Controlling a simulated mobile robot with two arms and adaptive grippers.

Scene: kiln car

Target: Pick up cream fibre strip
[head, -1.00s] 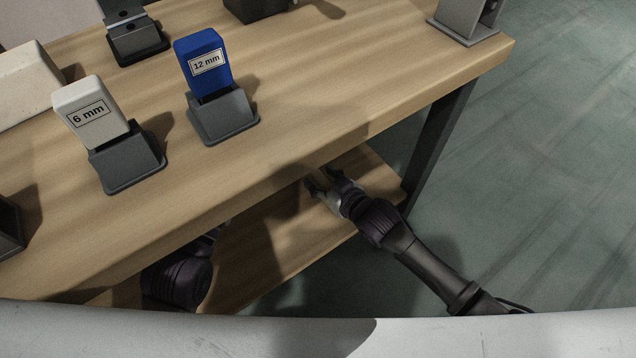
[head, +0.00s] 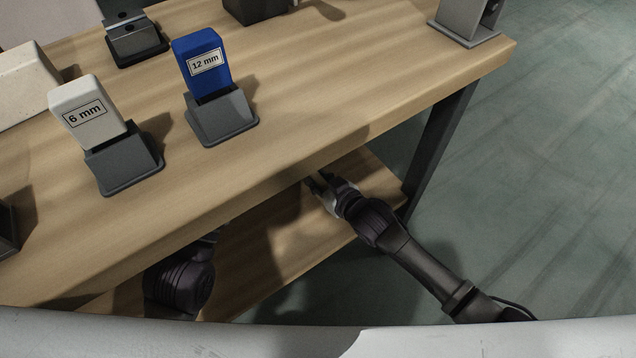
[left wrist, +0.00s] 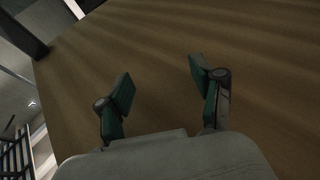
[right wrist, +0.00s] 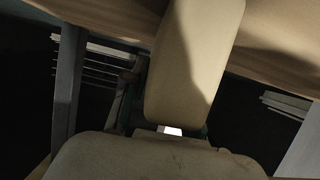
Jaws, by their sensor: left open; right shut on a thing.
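The cream fibre strip (right wrist: 192,60) shows large in the right wrist view, a smooth pale bar with rounded edges. My right gripper (right wrist: 175,122) is shut on its near end, and the fingers are mostly hidden behind it. In the head view my right gripper (head: 317,184) is at the front edge of the table top, over the lower shelf; the strip is hidden there. My left gripper (left wrist: 163,80) is open and empty, its green-padded fingers apart above a brown wooden surface. In the head view it is hidden under the table top.
The wooden table top (head: 300,110) overhangs the lower shelf (head: 270,255). On top stand a white 6 mm block (head: 88,110) and a blue 12 mm block (head: 203,62) in grey holders. A dark table leg (head: 440,140) is at the right, with open floor (head: 560,190) beyond.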

